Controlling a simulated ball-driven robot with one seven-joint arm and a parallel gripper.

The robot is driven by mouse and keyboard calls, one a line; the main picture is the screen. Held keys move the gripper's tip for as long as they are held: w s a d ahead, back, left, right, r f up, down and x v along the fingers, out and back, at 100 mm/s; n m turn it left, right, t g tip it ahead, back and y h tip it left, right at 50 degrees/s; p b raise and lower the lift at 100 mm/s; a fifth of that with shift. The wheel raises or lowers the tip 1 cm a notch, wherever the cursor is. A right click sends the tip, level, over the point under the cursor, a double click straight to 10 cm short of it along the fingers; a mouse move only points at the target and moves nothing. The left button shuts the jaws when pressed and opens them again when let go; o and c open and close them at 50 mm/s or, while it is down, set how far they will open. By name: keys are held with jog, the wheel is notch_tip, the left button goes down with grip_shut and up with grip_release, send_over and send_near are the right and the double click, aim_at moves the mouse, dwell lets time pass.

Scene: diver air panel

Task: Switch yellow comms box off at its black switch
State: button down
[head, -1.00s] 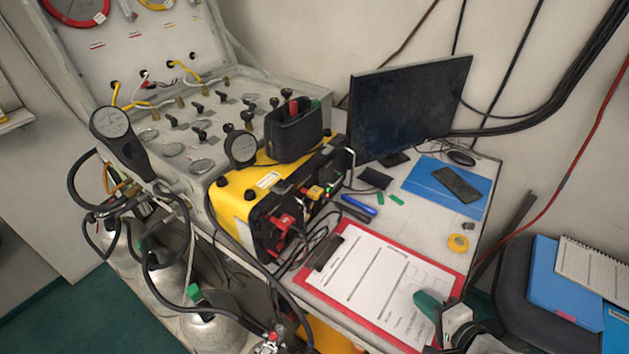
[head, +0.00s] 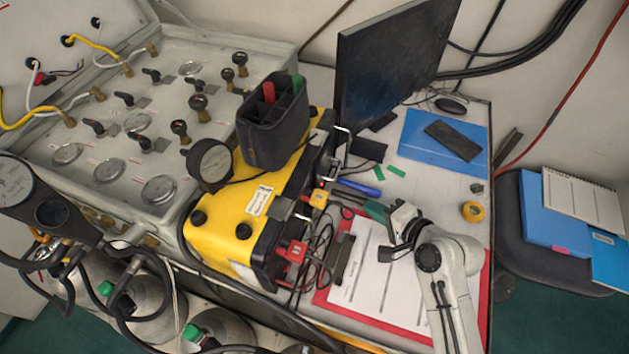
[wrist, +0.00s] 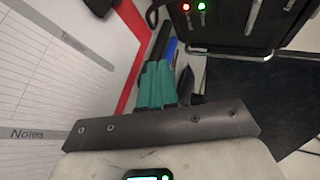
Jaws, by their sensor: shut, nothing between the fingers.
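The yellow comms box (head: 222,228) stands on the desk beside the valve panel in the head view. Its dark front faces right, with a red plug (head: 292,251) and a yellow plug (head: 318,198). In the wrist view part of its black front (wrist: 228,30) shows at the top, with a red and a green light lit. I cannot make out the black switch. My gripper (head: 378,209) has teal fingers and is shut and empty, above the clipboard and right of the box front, apart from it. The fingers also show in the wrist view (wrist: 156,85).
A red clipboard (head: 472,300) with paper lies under my arm. A black caddy (head: 272,135) stands on the box. The monitor (head: 390,70) rises behind. Loose cables (head: 325,245) hang at the box front. A blue folder (head: 415,145) and yellow tape (head: 472,211) lie to the right.

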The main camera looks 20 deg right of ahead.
jog(key=w+a, duration=0.1)
jog(key=a, duration=0.1)
jog(key=w+a, duration=0.1)
jog(key=w+a+r, duration=0.1)
jog(key=w+a, duration=0.1)
jog(key=shift+a+r+p, duration=0.1)
jog(key=shift+a+p, duration=0.25)
jog(key=shift+w+a, duration=0.55)
jog(key=shift+a, duration=0.1)
dwell(1.8)
jog(key=shift+w+a+p, duration=0.2)
jog(key=shift+a+p, duration=0.15)
jog(key=shift+p, duration=0.15)
jog(key=shift+w+a, duration=0.2)
jog(key=shift+a, duration=0.05)
dwell(0.5)
jog(key=shift+d, duration=0.1)
jog(key=shift+s+d+p, duration=0.3)
jog(key=shift+s+d, duration=0.15)
jog(key=shift+d, duration=0.05)
